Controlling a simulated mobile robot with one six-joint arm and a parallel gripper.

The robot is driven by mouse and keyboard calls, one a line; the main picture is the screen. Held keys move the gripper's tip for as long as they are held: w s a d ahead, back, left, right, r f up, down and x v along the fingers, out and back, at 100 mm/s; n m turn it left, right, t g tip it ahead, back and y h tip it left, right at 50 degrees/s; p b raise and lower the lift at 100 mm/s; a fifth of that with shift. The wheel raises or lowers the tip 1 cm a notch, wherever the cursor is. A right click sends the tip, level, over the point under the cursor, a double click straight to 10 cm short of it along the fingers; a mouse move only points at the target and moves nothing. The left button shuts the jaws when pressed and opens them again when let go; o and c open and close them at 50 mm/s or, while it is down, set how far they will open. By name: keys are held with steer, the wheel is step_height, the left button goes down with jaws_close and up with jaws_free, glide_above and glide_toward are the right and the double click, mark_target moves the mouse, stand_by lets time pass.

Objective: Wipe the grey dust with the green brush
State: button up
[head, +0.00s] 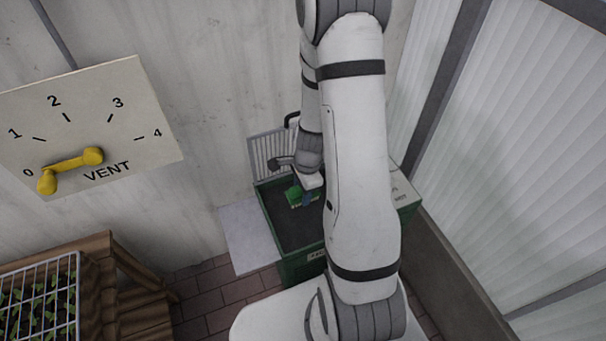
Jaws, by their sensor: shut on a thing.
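My gripper (304,195) is small in the head view, at the end of my arm, over the dark inside of a green bin (283,262). It is shut on the green brush (294,196), whose green body shows just left of the fingers. I cannot tell whether the brush touches anything below it. I cannot make out the grey dust as a patch of its own. My arm hides the right part of the bin.
A pale flat panel (250,236) lies left of the bin. A wire rack (268,152) stands behind it, and a pale labelled box (403,195) is at its right. A vent dial (90,120) and a wooden bench (120,290) with a seedling tray (40,300) are at the left.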

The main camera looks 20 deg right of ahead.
steer(key=shift+r+p, duration=1.85)
steer(key=shift+r, duration=0.45)
steer(key=shift+w, duration=0.1)
